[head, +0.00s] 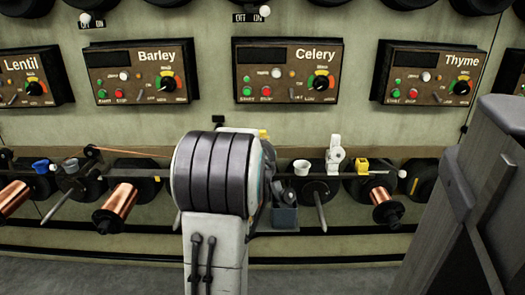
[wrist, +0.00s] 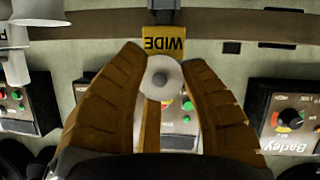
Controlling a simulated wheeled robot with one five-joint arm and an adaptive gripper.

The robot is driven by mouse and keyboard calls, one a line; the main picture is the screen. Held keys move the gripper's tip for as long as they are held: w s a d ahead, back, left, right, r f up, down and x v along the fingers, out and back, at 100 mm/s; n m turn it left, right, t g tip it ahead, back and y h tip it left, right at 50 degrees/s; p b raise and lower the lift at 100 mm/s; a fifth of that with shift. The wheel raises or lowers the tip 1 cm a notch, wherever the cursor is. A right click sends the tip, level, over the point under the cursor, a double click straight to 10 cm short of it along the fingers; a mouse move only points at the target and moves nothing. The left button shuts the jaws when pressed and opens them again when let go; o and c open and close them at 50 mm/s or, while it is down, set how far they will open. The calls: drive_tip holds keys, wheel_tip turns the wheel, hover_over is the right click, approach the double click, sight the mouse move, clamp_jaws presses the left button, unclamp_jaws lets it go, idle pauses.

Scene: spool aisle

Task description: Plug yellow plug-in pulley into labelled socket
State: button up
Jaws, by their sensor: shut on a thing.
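In the wrist view, which shows the panels upside down, my gripper (wrist: 161,66) has its brown fingers closed around the pale round wheel of the plug-in pulley (wrist: 163,78). Its yellow body (wrist: 163,46) shows just beyond the fingertips and bears the word WIDE, with a grey part at the picture's top edge. In the head view my thick grey arm hides most of the gripper. A small yellow patch (head: 263,133) shows past the arm, in front of the wall under the Celery panel. I cannot make out the labelled socket.
Panels Barley (head: 140,72), Celery (head: 288,70) and Thyme (head: 430,73) line the wall. Below are copper spools (head: 125,205), a white guide (head: 335,155), another yellow piece (head: 361,165) and a blue cup (head: 40,165).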

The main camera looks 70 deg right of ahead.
drive_tip(key=shift+f+b, duration=0.65)
drive_tip(key=shift+f, duration=0.1)
drive_tip(key=o, duration=1.2)
drive_tip(key=shift+f, duration=0.1)
drive_tip(key=shift+a, duration=0.1)
drive_tip(key=v, duration=1.2)
drive_tip(key=shift+w, duration=0.1)
